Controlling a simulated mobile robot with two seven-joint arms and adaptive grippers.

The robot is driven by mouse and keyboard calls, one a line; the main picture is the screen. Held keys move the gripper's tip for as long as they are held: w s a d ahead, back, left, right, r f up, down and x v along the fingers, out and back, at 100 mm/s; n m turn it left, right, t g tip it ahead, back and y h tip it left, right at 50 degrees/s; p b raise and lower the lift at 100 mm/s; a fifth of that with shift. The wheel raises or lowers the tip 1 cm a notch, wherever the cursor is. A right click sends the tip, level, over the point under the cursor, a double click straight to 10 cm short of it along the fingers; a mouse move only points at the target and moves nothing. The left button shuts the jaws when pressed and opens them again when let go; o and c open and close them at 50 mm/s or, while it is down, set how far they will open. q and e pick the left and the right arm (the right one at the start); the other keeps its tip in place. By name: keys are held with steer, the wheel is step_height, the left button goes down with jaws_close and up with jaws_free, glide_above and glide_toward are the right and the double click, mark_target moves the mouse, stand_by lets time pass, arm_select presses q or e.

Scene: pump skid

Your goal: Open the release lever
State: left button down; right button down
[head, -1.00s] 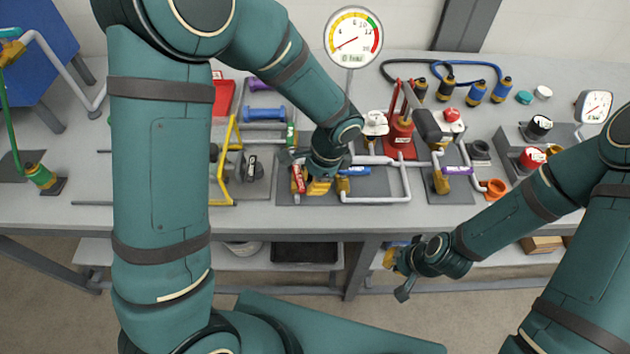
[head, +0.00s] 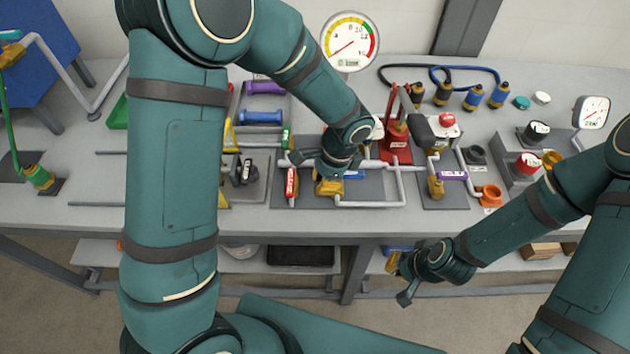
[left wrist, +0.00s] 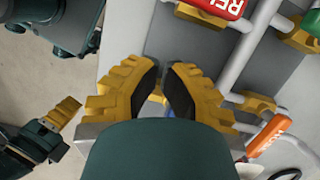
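The release lever (head: 291,185) is a red handle with a white label at the left of the dark pump plate (head: 388,188). It lies roughly front to back. In the left wrist view a red handle marked "REL" (left wrist: 216,7) shows at the top, cut by the edge. My left gripper (head: 328,186) is over the plate, right of the red handle and apart from it. In the left wrist view its fingertips (left wrist: 164,72) have a narrow gap and hold nothing visible; a bit of blue shows between the fingers. My right gripper (head: 395,270) hangs in front of the bench; its opening is unclear.
A blue handle (head: 354,175) is close right of my left gripper. White pipes (head: 372,204) run over the plate. A red hand pump (head: 397,140) and a purple handle (head: 453,176) stand farther right. A gauge (head: 350,42) rises behind. The bench front (head: 240,222) is clear.

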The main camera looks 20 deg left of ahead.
arm_select(q)
steer(key=s+p+v, duration=0.1)
steer(key=v, duration=0.9)
steer(key=shift+w, duration=0.35)
